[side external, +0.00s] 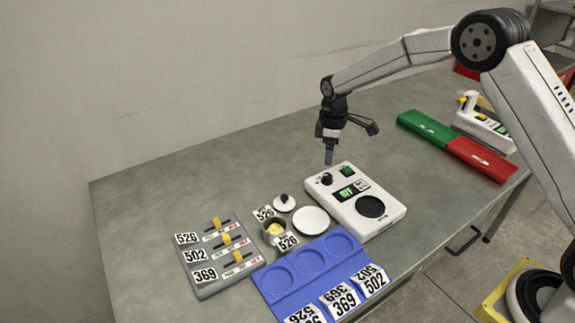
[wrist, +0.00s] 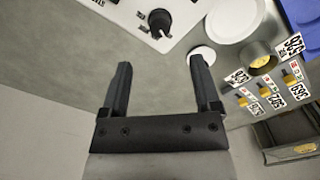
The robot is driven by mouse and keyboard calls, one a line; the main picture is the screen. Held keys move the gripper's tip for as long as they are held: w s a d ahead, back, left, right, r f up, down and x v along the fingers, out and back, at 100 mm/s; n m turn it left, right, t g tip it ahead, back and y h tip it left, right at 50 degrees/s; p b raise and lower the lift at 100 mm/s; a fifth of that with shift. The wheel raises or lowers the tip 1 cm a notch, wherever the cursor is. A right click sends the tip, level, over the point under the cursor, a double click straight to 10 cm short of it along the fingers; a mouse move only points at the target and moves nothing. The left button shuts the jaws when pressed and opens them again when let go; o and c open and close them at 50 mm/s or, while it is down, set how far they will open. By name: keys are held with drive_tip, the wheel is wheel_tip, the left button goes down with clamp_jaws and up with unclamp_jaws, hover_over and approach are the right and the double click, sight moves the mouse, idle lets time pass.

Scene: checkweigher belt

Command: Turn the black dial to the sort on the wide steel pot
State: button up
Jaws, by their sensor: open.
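The black dial (side external: 326,179) stands on the far left corner of the white checkweigher (side external: 384,222). It also shows at the top of the wrist view (wrist: 159,20), ahead of the space between the fingers. My gripper (side external: 350,142) is open and empty above the far side of the checkweigher; its fingers also show in the wrist view (wrist: 160,65). They are apart from the dial. The steel pot (side external: 275,235) holds something yellow and stands left of the checkweigher, partly behind a number card (side external: 287,242). Its width is hard to compare, with no other pot in view.
A white plate (side external: 311,220) and a knobbed lid (side external: 284,204) lie near the pot. A blue tray (side external: 310,279) with round recesses sits in front. A grey slider panel (side external: 214,278) is at left. Green (side external: 425,128) and red (side external: 480,157) bars lie right. The back left table is clear.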

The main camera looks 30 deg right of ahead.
sight(328, 175)
drive_tip(key=shift+f, duration=0.1)
drive_tip(key=shift+f, duration=3.8)
clamp_jaws()
